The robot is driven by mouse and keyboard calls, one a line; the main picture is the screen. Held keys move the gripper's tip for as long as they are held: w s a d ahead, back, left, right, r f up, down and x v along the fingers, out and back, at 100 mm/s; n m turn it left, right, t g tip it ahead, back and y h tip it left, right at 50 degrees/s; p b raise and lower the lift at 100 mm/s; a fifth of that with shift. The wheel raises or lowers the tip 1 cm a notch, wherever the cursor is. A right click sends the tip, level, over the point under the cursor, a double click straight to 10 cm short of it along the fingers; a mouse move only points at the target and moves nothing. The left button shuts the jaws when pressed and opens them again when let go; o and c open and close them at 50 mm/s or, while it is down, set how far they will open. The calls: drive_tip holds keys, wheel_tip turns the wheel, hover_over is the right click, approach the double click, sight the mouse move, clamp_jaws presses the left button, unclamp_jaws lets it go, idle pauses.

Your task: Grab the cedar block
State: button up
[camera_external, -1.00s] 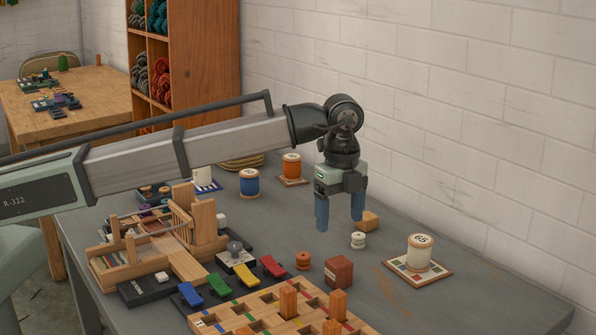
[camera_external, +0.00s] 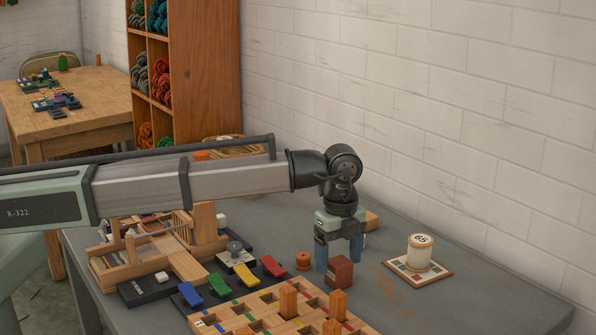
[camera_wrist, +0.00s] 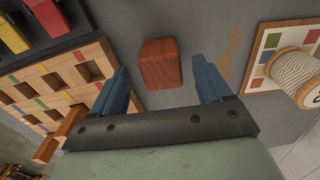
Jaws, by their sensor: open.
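The cedar block, a reddish-brown wooden block (camera_external: 339,273), sits on the grey table just right of the pegboard. In the wrist view the block (camera_wrist: 159,62) lies ahead of the fingertips, in line with the gap between them. My gripper (camera_external: 339,260) is open, its blue fingers pointing down, low over the table and close to the block. The outside view shows the block in front of the fingers, and I cannot tell whether they touch it. In the wrist view my gripper (camera_wrist: 161,76) has nothing between its fingers.
A wooden pegboard (camera_external: 262,308) with upright pegs lies close on the left. A small orange-brown spool (camera_external: 303,260) stands left of the fingers. A spool marked 65 (camera_external: 419,253) stands on a patterned board at right.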

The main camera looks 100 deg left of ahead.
sight(339, 261)
drive_tip(key=shift+f, duration=2)
drive_tip(key=shift+c, duration=0.4)
drive_tip(key=c, duration=1)
drive_tip(key=shift+o, duration=0.2)
